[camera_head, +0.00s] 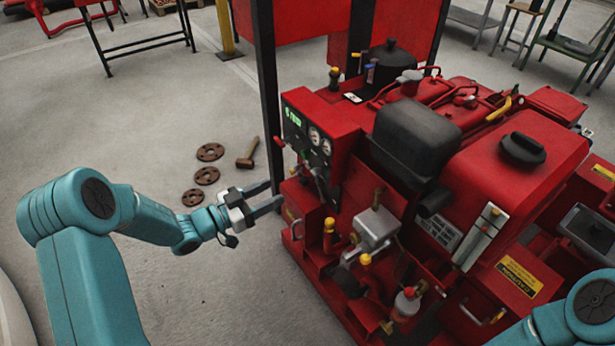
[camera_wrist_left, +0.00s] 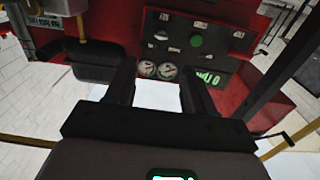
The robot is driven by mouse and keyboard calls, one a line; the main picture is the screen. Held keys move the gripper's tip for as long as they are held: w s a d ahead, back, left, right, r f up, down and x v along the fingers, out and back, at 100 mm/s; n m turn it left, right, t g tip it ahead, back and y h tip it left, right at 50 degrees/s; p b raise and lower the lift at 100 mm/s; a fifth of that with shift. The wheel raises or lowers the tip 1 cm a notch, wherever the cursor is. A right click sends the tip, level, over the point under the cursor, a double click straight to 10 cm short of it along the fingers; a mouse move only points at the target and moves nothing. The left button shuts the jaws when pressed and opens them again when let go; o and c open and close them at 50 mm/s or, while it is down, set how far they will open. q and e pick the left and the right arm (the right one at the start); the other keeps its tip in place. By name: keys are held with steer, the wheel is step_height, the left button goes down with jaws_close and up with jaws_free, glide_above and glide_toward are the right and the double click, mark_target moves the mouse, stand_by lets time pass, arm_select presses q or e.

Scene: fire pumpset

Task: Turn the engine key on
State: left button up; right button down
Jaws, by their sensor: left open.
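The black control panel (camera_head: 308,137) is on the near-left face of the red pump engine (camera_head: 335,110). It carries a lit green display and round gauges. In the left wrist view the panel (camera_wrist_left: 186,52) lies ahead, with two white gauges, a green round button (camera_wrist_left: 196,41) and several small knobs or switches. I cannot tell which of these is the engine key. My left gripper (camera_head: 275,193) is open and empty, below and left of the panel, pointing toward the engine. Its two dark fingers (camera_wrist_left: 158,80) are spread apart in the left wrist view. My right gripper is out of view.
A dark upright post (camera_head: 266,90) stands just beside the panel and close to my left gripper. Rusty flanges (camera_head: 207,175) and a hammer (camera_head: 248,153) lie on the floor to the left. Pipes and valves jut out low on the engine. The floor at left is mostly free.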

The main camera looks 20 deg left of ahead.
mark_target(312, 173)
arm_select(q)
steer(key=b+x, duration=0.2)
steer(key=x, duration=1)
steer(key=shift+f, duration=0.1)
jaws_close()
